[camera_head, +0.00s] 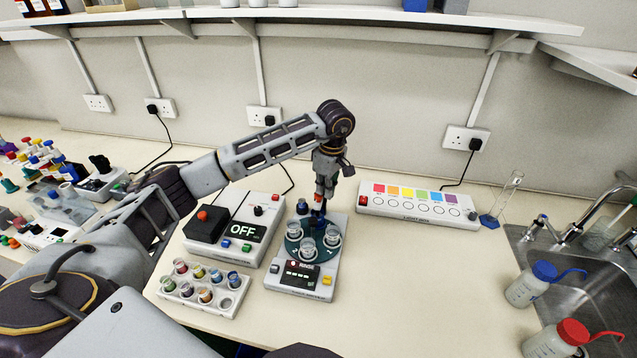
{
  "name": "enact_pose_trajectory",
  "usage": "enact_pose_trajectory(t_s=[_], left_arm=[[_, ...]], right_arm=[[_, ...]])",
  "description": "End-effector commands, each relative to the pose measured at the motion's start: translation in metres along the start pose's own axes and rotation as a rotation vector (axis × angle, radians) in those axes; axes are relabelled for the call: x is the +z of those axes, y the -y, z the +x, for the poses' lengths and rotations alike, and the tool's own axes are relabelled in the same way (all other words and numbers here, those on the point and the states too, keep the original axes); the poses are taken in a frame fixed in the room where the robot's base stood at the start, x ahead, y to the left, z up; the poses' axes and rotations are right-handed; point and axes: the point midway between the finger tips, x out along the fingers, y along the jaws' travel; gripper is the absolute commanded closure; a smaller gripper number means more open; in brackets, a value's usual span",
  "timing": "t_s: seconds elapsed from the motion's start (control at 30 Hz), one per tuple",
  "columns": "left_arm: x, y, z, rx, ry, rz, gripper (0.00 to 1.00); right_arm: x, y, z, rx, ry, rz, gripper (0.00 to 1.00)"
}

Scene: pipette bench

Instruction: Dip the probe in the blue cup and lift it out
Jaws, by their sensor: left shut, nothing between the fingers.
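My left gripper (323,198) is shut and points down over the back of a round teal turntable (293,230) on a white device. Several clear cups stand on the turntable. A small blue thing (302,206) shows at its back left, and a dark blue part (317,219) shows just under the fingertips; I cannot tell whether the fingers touch it. A white rack (226,312) at the front left holds several small cups with coloured contents, one of them a blue cup (233,277). I cannot make out the probe for certain. My right gripper is not in view.
A white box reading OFF (262,206) stands left of the turntable. A colour-strip panel (420,208) and a glass cylinder (503,195) stand to the right. The sink (560,262) and two wash bottles are at far right. The front right bench is clear.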

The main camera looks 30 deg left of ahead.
Motion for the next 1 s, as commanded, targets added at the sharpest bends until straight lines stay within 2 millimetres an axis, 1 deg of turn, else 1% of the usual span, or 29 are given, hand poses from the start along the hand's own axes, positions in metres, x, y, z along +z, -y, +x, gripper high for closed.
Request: enact_pose_trajectory(t_s=[0.1,0.2,0.37,0.5,0.67,0.87,1.0], left_arm=[[0.009,0.0,-0.005,0.001,0.0,0.001,1.0],[0.012,0.0,-0.006,0.0,0.0,0.0,1.0],[0.012,0.0,-0.006,0.0,0.0,0.0,1.0],[0.012,0.0,-0.006,0.0,0.0,0.0,1.0],[0.012,0.0,-0.011,0.001,0.001,0.0,1.0],[0.012,-0.001,-0.03,0.003,0.0,0.0,1.0],[0.012,-0.001,-0.049,0.003,0.0,0.001,1.0]], right_arm=[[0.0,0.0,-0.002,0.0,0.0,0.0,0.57],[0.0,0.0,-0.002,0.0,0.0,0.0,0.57],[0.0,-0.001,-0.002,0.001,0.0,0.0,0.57],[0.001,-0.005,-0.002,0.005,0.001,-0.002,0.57],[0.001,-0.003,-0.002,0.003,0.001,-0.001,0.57],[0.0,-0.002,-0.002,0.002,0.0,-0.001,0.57],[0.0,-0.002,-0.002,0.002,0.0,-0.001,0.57]])
